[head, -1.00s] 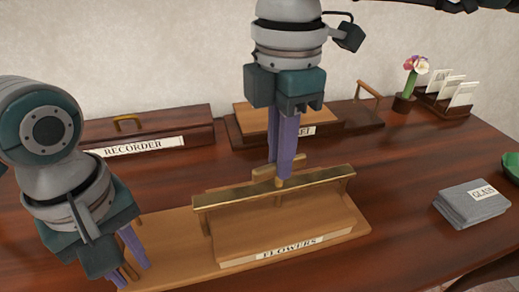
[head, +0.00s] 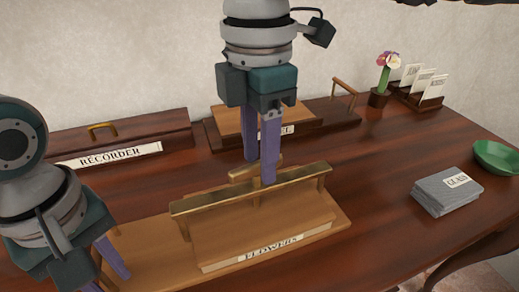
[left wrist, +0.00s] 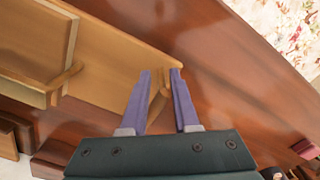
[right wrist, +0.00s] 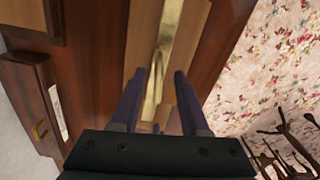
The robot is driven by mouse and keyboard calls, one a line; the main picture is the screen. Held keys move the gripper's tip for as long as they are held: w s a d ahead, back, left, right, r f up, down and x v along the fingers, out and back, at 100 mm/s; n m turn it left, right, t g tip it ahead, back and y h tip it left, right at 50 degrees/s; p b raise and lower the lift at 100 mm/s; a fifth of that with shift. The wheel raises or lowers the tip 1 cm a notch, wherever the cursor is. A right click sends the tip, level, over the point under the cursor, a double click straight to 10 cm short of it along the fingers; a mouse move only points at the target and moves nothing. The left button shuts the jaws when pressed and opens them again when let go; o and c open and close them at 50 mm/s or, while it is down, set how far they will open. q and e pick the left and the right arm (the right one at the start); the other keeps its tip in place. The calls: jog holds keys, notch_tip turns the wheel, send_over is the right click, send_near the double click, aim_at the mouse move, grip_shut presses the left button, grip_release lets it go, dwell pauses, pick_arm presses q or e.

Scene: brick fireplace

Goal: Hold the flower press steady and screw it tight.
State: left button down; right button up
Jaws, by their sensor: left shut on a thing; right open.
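The flower press (head: 212,232) is a light wooden base with a block labelled FLOWERS and a brass beam (head: 200,206) across it. A wooden crossbar handle (head: 240,174) shows behind the beam. My right gripper (head: 259,171) is open, pointing down at the handle; one finger hides part of it and the beam. In the right wrist view the brass beam (right wrist: 158,62) runs between the spread fingers. My left gripper (left wrist: 160,72) is shut on a wooden grip (left wrist: 157,100) at the press base's end. In the head view its fingertips (head: 110,280) are partly cut off.
A RECORDER box (head: 128,137) and another labelled wooden board (head: 335,115) stand behind the press. A flower pot (head: 380,97), a card rack (head: 418,98), grey GLASS cloths (head: 445,195) and a green bowl (head: 495,156) are on the right. The table between is clear.

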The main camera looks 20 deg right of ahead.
pick_arm(q)
jog(key=shift+d, duration=0.1)
pick_arm(e)
notch_tip(320, 180, up, 12)
jog(key=shift+f, duration=0.15)
dwell(0.3)
pick_arm(q)
jog(key=c, duration=0.6)
grip_release()
